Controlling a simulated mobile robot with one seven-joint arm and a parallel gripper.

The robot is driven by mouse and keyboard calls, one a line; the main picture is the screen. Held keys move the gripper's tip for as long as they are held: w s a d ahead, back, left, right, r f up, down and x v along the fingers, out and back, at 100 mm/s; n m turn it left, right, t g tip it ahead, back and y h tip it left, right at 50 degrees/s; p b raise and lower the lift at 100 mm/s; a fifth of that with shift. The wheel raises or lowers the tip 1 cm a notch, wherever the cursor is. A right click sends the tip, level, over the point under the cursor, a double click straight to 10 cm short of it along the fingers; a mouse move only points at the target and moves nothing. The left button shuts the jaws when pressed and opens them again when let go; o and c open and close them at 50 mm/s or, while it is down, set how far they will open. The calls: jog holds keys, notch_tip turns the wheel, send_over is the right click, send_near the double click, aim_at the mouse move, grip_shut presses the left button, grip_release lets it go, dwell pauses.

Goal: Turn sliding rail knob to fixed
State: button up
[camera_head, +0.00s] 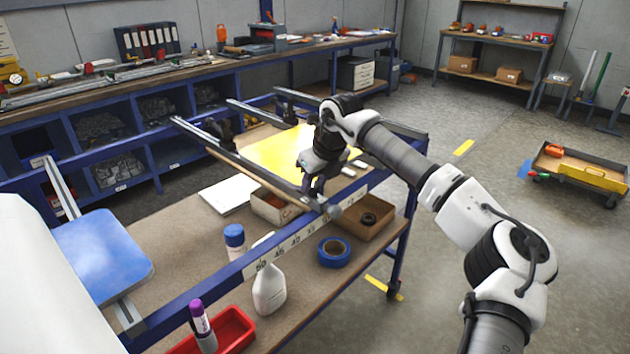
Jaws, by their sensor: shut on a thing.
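The sliding rail (240,160) is a long metal bar lying across the blue frame above the workbench. It runs from the far left down to the front bar with the number scale (290,243). My gripper (315,192) points down at the near end of this rail and is shut on the knob there. The knob is mostly hidden by the dark fingers, so its setting cannot be read. A small grey end piece (334,211) shows just beside the fingers.
Below the frame are a yellow sheet (285,152), cardboard boxes (366,222), blue tape (333,252), a white bottle (269,288) and a red tray (230,332). A blue pad (103,251) lies left. A cart (585,170) stands right, with open floor around it.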

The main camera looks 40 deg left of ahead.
jog(key=shift+m+b, duration=0.3)
jog(key=m+b, duration=0.1)
jog(key=m+t+b, duration=0.1)
jog(key=shift+s+f+m+b, duration=0.1)
jog(key=shift+f+m+b, duration=0.05)
jog(key=shift+m+b, duration=0.2)
jog(key=shift+s+a+m+t+h+b, duration=0.1)
jog(key=shift+m+t+h+b, duration=0.3)
jog(key=shift+m+b, duration=0.5)
jog(key=shift+m+t+h+b, duration=0.35)
jog(key=shift+m+b, duration=0.3)
jog(key=shift+m, duration=0.4)
jog(key=shift+r, duration=0.2)
jog(key=o, duration=1)
jog(key=shift+c, duration=0.2)
jog(key=b+v, duration=0.1)
jog(key=v, duration=1.3)
